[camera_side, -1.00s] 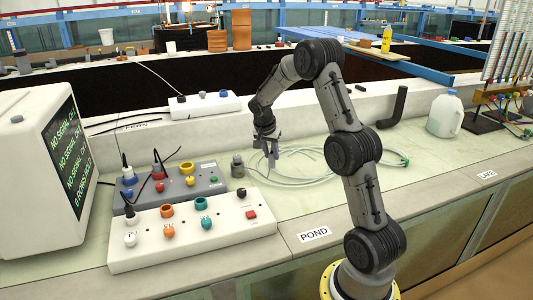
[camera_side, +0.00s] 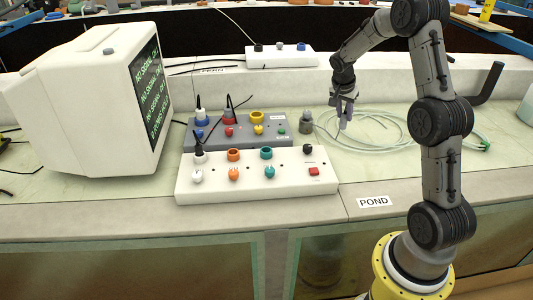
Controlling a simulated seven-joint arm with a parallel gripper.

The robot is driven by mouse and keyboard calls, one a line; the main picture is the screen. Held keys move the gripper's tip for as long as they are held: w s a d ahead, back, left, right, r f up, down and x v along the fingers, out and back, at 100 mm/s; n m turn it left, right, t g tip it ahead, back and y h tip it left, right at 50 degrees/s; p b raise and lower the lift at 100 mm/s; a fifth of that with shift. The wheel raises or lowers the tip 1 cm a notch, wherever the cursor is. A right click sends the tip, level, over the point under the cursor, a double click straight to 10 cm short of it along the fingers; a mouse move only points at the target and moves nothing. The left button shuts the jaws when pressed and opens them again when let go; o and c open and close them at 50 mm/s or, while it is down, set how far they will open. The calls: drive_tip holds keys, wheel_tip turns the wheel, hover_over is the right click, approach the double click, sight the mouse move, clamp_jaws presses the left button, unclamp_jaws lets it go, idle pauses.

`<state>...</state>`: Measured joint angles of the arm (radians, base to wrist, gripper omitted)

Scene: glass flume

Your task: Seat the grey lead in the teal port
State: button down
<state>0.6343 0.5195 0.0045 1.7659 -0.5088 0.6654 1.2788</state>
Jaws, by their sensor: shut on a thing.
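The teal port (camera_side: 266,153) is a raised teal ring with a dark opening on top of the white box (camera_side: 256,187), between the orange port (camera_side: 234,154) and the black port (camera_side: 308,149). Nothing stands in it. My gripper (camera_side: 343,121) points down behind and to the right of the white box, beside the pale coiled cable (camera_side: 385,143). It is shut on a small grey piece, which I take to be the grey lead; the fingers mostly hide it. I cannot tell whether the coil belongs to it.
A grey box (camera_side: 290,142) with a yellow port stands behind the white box, and a grey cylinder (camera_side: 306,122) stands between it and my gripper. Black leads stand in both boxes at left. A monitor (camera_side: 90,100) is further left. Bench around the coil is fairly clear.

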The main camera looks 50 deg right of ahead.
drive_tip(key=shift+s, duration=0.1)
drive_tip(key=shift+s+a+f, duration=0.1)
drive_tip(key=shift+s+a, duration=0.1)
drive_tip(key=shift+a, duration=0.3)
drive_tip(key=shift+s+a, duration=0.15)
drive_tip(key=shift+a, duration=0.35)
drive_tip(key=w+a+r+n+t, duration=0.1)
drive_tip(key=w+a+r+n, duration=0.15)
drive_tip(key=a, duration=0.85)
drive_tip(key=w+a+r+n+t, duration=0.1)
drive_tip(key=a+r+n, duration=0.25)
drive_tip(key=a, duration=0.75)
drive_tip(key=shift+m+y, duration=0.3)
drive_tip(key=w+d+f, duration=0.1)
drive_tip(key=w+f, duration=0.2)
drive_tip(key=w, duration=0.1)
drive_tip(key=w+d+f, duration=0.1)
drive_tip(key=w+f, duration=0.2)
drive_tip(key=w, duration=0.2)
drive_tip(key=w+d+f, duration=0.1)
drive_tip(key=w+f, duration=0.2)
drive_tip(key=w, duration=0.1)
drive_tip(key=shift+w, duration=0.15)
drive_tip(key=shift+w+f, duration=0.15)
drive_tip(key=shift+f, duration=1.55)
